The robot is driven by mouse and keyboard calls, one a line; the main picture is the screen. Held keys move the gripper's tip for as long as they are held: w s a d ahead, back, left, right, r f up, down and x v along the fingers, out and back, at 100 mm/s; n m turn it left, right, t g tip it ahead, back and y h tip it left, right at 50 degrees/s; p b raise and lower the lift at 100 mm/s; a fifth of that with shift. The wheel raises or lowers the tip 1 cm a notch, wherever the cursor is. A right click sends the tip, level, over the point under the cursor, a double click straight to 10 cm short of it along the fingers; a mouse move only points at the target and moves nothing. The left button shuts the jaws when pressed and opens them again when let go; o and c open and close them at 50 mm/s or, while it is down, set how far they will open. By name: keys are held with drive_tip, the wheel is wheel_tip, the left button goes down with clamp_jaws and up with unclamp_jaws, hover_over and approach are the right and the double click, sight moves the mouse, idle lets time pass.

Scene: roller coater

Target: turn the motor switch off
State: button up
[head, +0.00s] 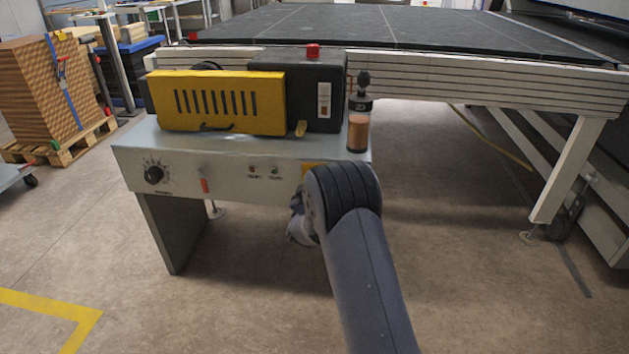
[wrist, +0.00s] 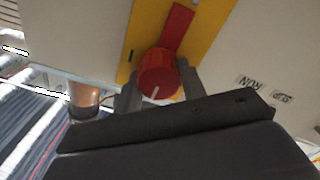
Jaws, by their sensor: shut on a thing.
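A red rotary switch knob (wrist: 157,72) with a short white mark sits on a yellow plate (wrist: 147,30) on the machine's front panel. A red bar (wrist: 178,28) lies on the plate beside it. The fingers of my gripper (wrist: 158,92) stand on either side of the knob and are shut on it. In the head view, part of the yellow plate (head: 311,167) shows at the panel's right end. My arm hides the knob and the fingers there.
The grey panel (head: 225,184) also carries a black dial (head: 154,175), a red rocker (head: 204,185) and two small buttons. Above stand a yellow slotted guard (head: 216,101) and a bottle (head: 359,125). A long dark table (head: 400,28) lies behind. The floor in front is clear.

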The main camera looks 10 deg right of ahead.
idle(0.3)
drive_tip(key=o, duration=1)
drive_tip(key=p+v, duration=0.2)
drive_tip(key=v, duration=0.8)
drive_tip(key=shift+s+a, duration=0.15)
drive_tip(key=shift+s, duration=0.25)
drive_tip(key=shift+w, duration=0.1)
drive_tip(key=b+x, duration=0.2)
drive_tip(key=x, duration=0.8)
drive_tip(key=shift+w, duration=0.35)
drive_tip(key=shift+s, duration=0.15)
